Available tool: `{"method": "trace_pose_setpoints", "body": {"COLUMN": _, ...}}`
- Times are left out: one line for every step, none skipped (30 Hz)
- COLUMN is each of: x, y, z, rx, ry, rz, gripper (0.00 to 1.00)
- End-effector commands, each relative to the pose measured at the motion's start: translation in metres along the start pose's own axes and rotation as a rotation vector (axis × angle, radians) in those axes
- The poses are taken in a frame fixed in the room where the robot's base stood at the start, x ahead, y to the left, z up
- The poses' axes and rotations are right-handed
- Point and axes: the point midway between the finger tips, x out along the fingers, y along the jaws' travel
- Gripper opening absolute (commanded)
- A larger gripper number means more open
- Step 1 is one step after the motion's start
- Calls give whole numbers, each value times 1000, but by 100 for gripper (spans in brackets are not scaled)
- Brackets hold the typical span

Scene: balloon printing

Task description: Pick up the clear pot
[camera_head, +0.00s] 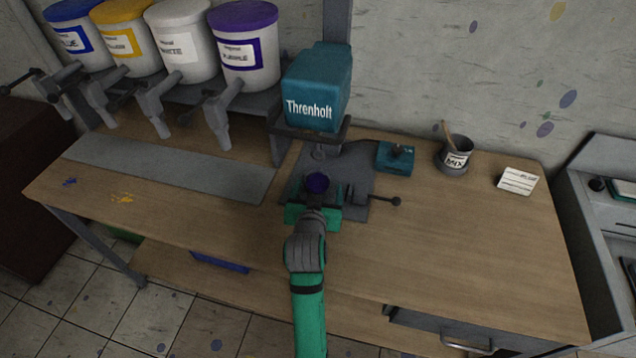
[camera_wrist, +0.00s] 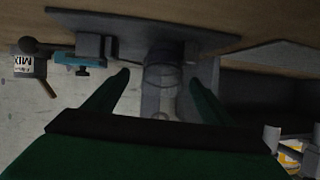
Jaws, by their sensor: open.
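The clear pot (camera_head: 317,183) stands under the teal machine labelled "Threnholt", on its grey base plate (camera_head: 350,165). In the wrist view the clear pot (camera_wrist: 163,78) is a faint see-through round shape, hard to make out against the grey machine parts. My gripper (camera_head: 316,198) reaches in from the front of the table at the pot. In the wrist view my gripper (camera_wrist: 160,78) is open, with one green finger on each side of the pot. I cannot tell whether either finger touches it.
The Threnholt machine head (camera_head: 318,85) overhangs the pot. A lever (camera_head: 385,201) sticks out to the right. A teal block (camera_head: 396,157), a MIX can (camera_head: 455,155) and a white card (camera_head: 518,181) are farther right. Paint buckets (camera_head: 245,50) stand at back left. The table's front right is clear.

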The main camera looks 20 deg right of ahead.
Motion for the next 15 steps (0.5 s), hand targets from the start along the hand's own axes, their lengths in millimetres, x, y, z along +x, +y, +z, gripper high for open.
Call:
{"method": "trace_pose_setpoints", "body": {"x": 7, "y": -1, "z": 2, "rx": 0, "ry": -3, "rz": 0, "gripper": 77}}
{"method": "trace_pose_setpoints", "body": {"x": 12, "y": -2, "z": 3, "rx": 0, "ry": -3, "rz": 0, "gripper": 77}}
{"method": "trace_pose_setpoints", "body": {"x": 18, "y": -4, "z": 4, "rx": -1, "ry": -2, "rz": -2, "gripper": 77}}
{"method": "trace_pose_setpoints", "body": {"x": 22, "y": -4, "z": 4, "rx": 0, "ry": -2, "rz": -2, "gripper": 77}}
{"method": "trace_pose_setpoints", "body": {"x": 26, "y": -5, "z": 5, "rx": -1, "ry": -2, "rz": -2, "gripper": 77}}
{"method": "trace_pose_setpoints", "body": {"x": 31, "y": -5, "z": 4, "rx": 0, "ry": -1, "rz": -2, "gripper": 77}}
{"method": "trace_pose_setpoints", "body": {"x": 34, "y": -5, "z": 4, "rx": 0, "ry": -1, "rz": -2, "gripper": 77}}
{"method": "trace_pose_setpoints", "body": {"x": 37, "y": -4, "z": 5, "rx": -1, "ry": -2, "rz": -2, "gripper": 77}}
{"method": "trace_pose_setpoints", "body": {"x": 40, "y": -4, "z": 4, "rx": -1, "ry": -1, "rz": -2, "gripper": 77}}
{"method": "trace_pose_setpoints", "body": {"x": 42, "y": -4, "z": 4, "rx": -1, "ry": -1, "rz": -2, "gripper": 77}}
{"method": "trace_pose_setpoints", "body": {"x": 43, "y": -4, "z": 4, "rx": -1, "ry": -1, "rz": -2, "gripper": 77}}
{"method": "trace_pose_setpoints", "body": {"x": 44, "y": -4, "z": 4, "rx": -1, "ry": 0, "rz": -2, "gripper": 77}}
{"method": "trace_pose_setpoints", "body": {"x": 45, "y": -4, "z": 4, "rx": -1, "ry": -1, "rz": -2, "gripper": 77}}
{"method": "trace_pose_setpoints", "body": {"x": 45, "y": -4, "z": 4, "rx": -2, "ry": 0, "rz": -2, "gripper": 77}}
{"method": "trace_pose_setpoints", "body": {"x": 45, "y": -4, "z": 4, "rx": -2, "ry": 0, "rz": -2, "gripper": 77}}
